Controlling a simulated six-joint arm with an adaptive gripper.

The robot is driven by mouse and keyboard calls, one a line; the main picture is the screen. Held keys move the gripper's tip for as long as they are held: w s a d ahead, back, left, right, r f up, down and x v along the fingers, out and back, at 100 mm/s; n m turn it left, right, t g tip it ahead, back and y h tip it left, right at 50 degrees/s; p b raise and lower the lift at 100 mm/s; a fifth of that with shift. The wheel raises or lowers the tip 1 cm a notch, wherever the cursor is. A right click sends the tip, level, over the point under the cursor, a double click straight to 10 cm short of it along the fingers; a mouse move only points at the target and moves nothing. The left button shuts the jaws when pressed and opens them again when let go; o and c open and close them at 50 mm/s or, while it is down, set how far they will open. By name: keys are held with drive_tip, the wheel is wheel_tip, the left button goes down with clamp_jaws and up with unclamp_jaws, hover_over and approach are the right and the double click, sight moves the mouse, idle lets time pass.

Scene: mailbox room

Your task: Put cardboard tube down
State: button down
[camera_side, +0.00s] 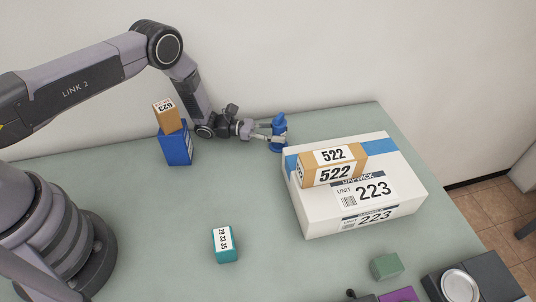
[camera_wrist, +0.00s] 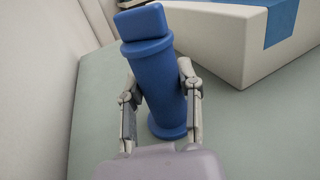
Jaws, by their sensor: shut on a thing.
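The cardboard tube is most likely the blue cylinder with flared ends (camera_wrist: 160,85), which stands slightly tilted in the wrist view. It also shows in the side view as a small blue tube (camera_side: 279,128) at the back of the table, just left of the large white box. My gripper (camera_wrist: 160,95) is shut on it, one finger on each side; it also shows in the side view (camera_side: 272,137). The tube's lower end is at or close to the green table top (camera_side: 160,225); I cannot tell if it touches.
A white box (camera_side: 405,190) marked 223 carries a brown box (camera_side: 360,162) marked 522. A blue container (camera_side: 178,150) holds a brown box (camera_side: 165,115). A teal block (camera_side: 224,256) and a green block (camera_side: 386,266) lie in front. The table's middle is clear.

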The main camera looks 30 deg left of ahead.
drive_tip(key=c, duration=0.6)
unclamp_jaws()
drive_tip(key=shift+c, duration=0.2)
drive_tip(key=v, duration=0.5)
drive_tip(key=shift+a, duration=0.25)
drive_tip(key=s+d+r+m+g, duration=0.2)
drive_tip(key=s+r+m+g, duration=0.15)
drive_tip(key=r, duration=0.55)
drive_tip(key=s+d+r+m+g, duration=0.15)
drive_tip(key=r+m+g, duration=0.3)
drive_tip(key=r, duration=0.45)
drive_tip(key=s+a+r+m+g+y, duration=0.1)
drive_tip(key=s+a+r+m+y, duration=0.2)
drive_tip(key=s+r+m+y, duration=0.5)
drive_tip(key=s+a+r+m+t+y, duration=0.3)
drive_tip(key=s+a+r, duration=0.3)
drive_tip(key=s+a, duration=0.2)
drive_tip(key=s+a+r+m+t+y, duration=0.3)
drive_tip(key=s+a+r+t+y, duration=0.1)
drive_tip(key=s, duration=0.9)
drive_tip(key=a+r+y, duration=0.1)
drive_tip(key=a+r, duration=0.1)
drive_tip(key=a, duration=0.1)
drive_tip(key=shift+s+a+r+t+y, duration=0.2)
drive_tip(key=shift+s+a+t+y, duration=0.1)
drive_tip(key=shift+a+t, duration=0.1)
